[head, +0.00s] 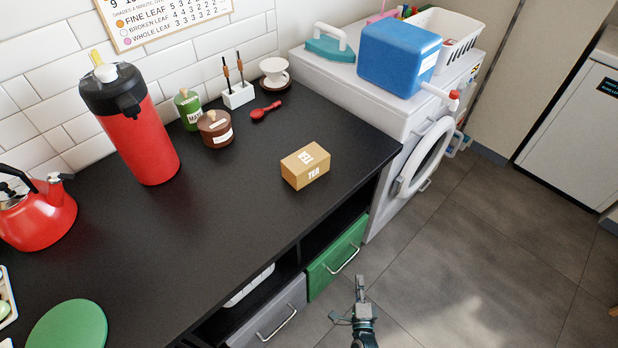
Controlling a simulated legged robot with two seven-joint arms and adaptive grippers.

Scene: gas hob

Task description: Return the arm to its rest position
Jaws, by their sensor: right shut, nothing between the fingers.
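My right gripper (359,293) shows at the bottom of the head view, right of centre, pointing away from me. It is shut and empty, over the grey floor and to the right of the drawers below the counter. It appears apart from the counter and drawers. My left gripper is out of view.
The black counter (215,215) holds a tea box (305,167), a red airpot (140,135), a red kettle (38,215) and a green disc (68,328). A green drawer front (337,258) and a grey one (270,318) face the open floor (470,270). A white washing machine (385,115) stands beyond.

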